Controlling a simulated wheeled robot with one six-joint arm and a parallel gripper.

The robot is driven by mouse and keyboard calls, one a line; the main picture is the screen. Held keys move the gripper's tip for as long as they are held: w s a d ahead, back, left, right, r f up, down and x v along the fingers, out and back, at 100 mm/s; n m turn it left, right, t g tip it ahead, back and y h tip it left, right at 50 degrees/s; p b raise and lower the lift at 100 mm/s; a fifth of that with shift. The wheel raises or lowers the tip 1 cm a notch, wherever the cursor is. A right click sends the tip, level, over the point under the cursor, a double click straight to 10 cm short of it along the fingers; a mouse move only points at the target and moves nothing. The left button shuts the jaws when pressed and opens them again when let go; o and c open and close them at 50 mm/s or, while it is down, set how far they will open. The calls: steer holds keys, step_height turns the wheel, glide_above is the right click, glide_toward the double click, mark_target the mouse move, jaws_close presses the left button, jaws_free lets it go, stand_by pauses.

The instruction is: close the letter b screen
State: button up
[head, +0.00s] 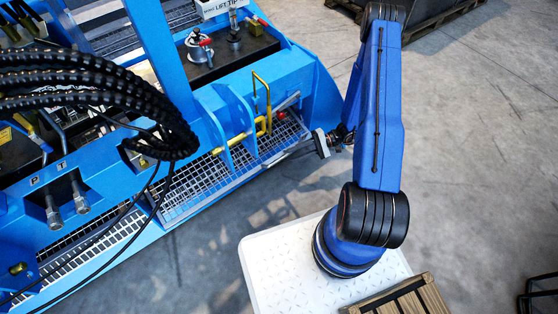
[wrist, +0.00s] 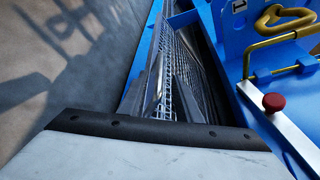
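The blue machine (head: 235,95) carries wire-mesh screens. One mesh screen (head: 205,178) lies beside the yellow handle at the machine's near edge; another (head: 92,240) is at lower left. I can read no letter b on any of them. My gripper (head: 312,148) is at the right end of the nearer mesh, and its fingers are hard to make out from the head.
A yellow bent handle (head: 264,105) and a red knob (wrist: 273,102) are close to my gripper. Black hoses (head: 90,85) hang over the machine's left part. A wooden crate (head: 400,300) lies at the bottom.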

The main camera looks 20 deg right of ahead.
mark_target(279, 159)
steer(key=x, duration=0.8)
steer(key=shift+a, duration=0.1)
jaws_close()
